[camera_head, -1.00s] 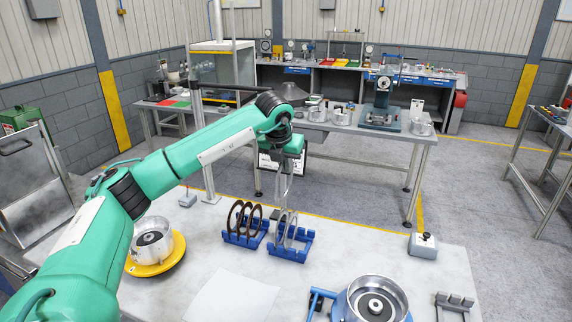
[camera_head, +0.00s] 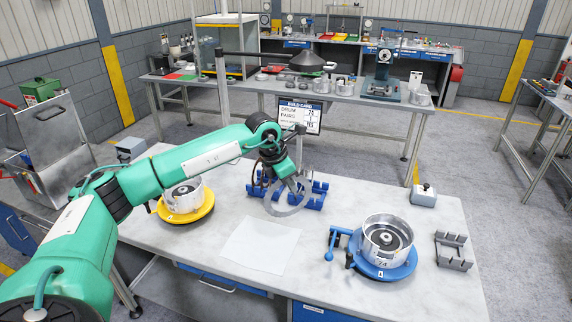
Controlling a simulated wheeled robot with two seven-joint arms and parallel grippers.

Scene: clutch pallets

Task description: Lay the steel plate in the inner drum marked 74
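My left gripper (camera_head: 292,184) is shut on the rim of a grey steel plate (camera_head: 287,211), a thin ring. It holds the ring tilted above the table, in front of the blue racks. A silver drum (camera_head: 368,243) with 74 on its front stands on a blue round base (camera_head: 396,272), to the right of the held plate. A dark-centred hub stands inside it, with a ring-shaped gap around the hub. A second silver drum (camera_head: 196,199) sits on a yellow base (camera_head: 190,216) behind my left forearm. My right gripper is not in view.
Two blue racks (camera_head: 317,199) stand behind the held plate, partly hidden by my gripper. A white sheet (camera_head: 260,245) lies flat in front. A grey slotted block (camera_head: 453,252) and a small switch box (camera_head: 423,196) are at right. A build card (camera_head: 300,115) stands at the back.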

